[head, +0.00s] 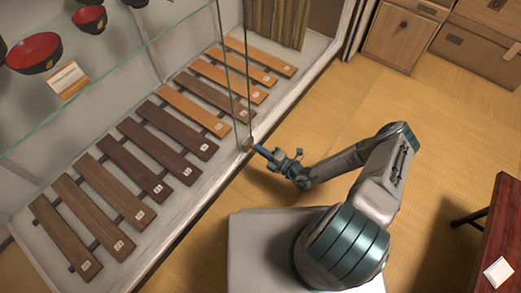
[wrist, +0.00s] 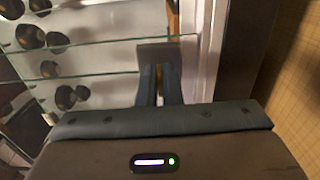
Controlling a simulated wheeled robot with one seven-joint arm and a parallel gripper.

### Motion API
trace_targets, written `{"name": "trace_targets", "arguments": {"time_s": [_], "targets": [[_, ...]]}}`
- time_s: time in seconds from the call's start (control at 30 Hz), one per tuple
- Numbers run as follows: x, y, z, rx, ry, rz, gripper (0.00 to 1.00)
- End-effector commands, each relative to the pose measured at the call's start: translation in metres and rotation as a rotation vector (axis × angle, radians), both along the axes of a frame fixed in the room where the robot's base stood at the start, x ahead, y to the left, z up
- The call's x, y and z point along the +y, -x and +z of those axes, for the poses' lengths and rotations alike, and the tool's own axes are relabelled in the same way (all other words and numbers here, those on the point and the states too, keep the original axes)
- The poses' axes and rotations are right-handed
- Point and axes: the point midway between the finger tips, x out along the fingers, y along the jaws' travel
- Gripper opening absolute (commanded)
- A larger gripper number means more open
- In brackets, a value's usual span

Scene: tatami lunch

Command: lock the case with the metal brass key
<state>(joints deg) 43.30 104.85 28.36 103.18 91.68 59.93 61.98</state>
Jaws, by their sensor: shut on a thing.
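The glass display case (head: 226,150) stands on the left, with its glass panes meeting near my gripper. My gripper (head: 259,149) reaches to the front edge of the case, its fingertips at a small lock block on the frame. In the wrist view, my gripper (wrist: 160,84) points at this grey lock block (wrist: 158,52). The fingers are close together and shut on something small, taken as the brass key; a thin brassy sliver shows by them. The key is mostly hidden, so I cannot tell how far it sits in the lock or how it is turned.
Inside the case are a xylophone-like row of wooden bars (head: 120,165), red-black bowls (head: 35,52) and a small card (head: 67,80). Cabinets (head: 405,35) stand at the back right, a red table (head: 490,245) at the right edge. Tatami floor between is clear.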

Motion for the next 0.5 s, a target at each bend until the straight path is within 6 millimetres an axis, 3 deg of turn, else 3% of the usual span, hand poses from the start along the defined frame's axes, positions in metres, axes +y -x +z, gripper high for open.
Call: {"name": "trace_targets", "arguments": {"time_s": [0.5], "targets": [[0.0012, -0.0001, 0.0002, 0.025, -0.020, 0.001, 0.00]]}}
